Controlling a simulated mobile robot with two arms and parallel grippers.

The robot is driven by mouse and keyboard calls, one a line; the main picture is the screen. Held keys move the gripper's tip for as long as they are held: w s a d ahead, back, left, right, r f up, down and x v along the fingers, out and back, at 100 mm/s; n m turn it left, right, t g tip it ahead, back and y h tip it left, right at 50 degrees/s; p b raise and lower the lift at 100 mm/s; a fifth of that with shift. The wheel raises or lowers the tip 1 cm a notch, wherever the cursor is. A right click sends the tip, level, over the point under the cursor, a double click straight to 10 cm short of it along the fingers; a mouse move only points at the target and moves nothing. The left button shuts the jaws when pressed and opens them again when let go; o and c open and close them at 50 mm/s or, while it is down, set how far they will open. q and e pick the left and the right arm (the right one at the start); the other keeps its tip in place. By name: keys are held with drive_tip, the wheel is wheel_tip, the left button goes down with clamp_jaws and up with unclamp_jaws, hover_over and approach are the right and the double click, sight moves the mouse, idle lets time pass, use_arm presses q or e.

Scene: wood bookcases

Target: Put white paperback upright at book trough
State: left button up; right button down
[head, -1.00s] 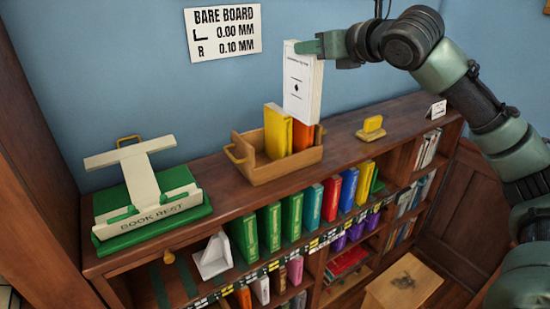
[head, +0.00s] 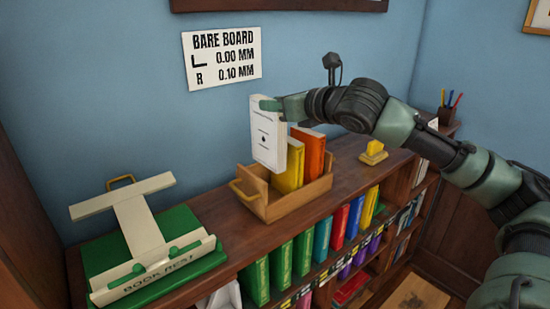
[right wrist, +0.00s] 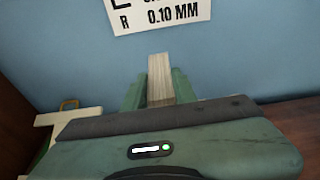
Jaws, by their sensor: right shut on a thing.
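The white paperback (head: 268,135) is upright, slightly tilted, with its lower edge near the left part of the book trough. My right gripper (head: 272,104) is shut on its top; in the right wrist view the white paperback (right wrist: 159,80) sits between the two fingers (right wrist: 158,92). The wooden book trough (head: 283,206) stands on the bookcase top, with a yellow book (head: 290,167) and an orange book (head: 311,152) upright in it. The paperback's bottom is in front of or over the trough's left end; I cannot tell whether it touches. My left gripper is not in view.
A green and cream book rest (head: 150,250) stands on the left of the bookcase top (head: 345,172). A small yellow object (head: 374,150) sits right of the trough. Several books fill the shelf below. A sign (head: 222,57) hangs on the wall behind.

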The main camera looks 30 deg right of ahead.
sight(281, 153)
drive_tip(key=f, duration=0.5)
drive_tip(key=w+f+b, duration=0.1)
drive_tip(key=f, duration=0.2)
drive_tip(key=shift+a, duration=0.3)
drive_tip(key=f, duration=0.1)
drive_tip(key=f+b, duration=0.1)
drive_tip(key=f, duration=0.1)
drive_tip(key=shift+s+d+f, duration=0.15)
drive_tip(key=shift+s+f, duration=0.1)
drive_tip(key=shift+s, duration=0.1)
drive_tip(key=shift+w+f, duration=0.15)
drive_tip(key=shift+f, duration=0.25)
drive_tip(key=c, duration=1.1)
unclamp_jaws()
drive_tip(key=shift+b+v, duration=1.85)
drive_tip(key=shift+v, duration=4.2)
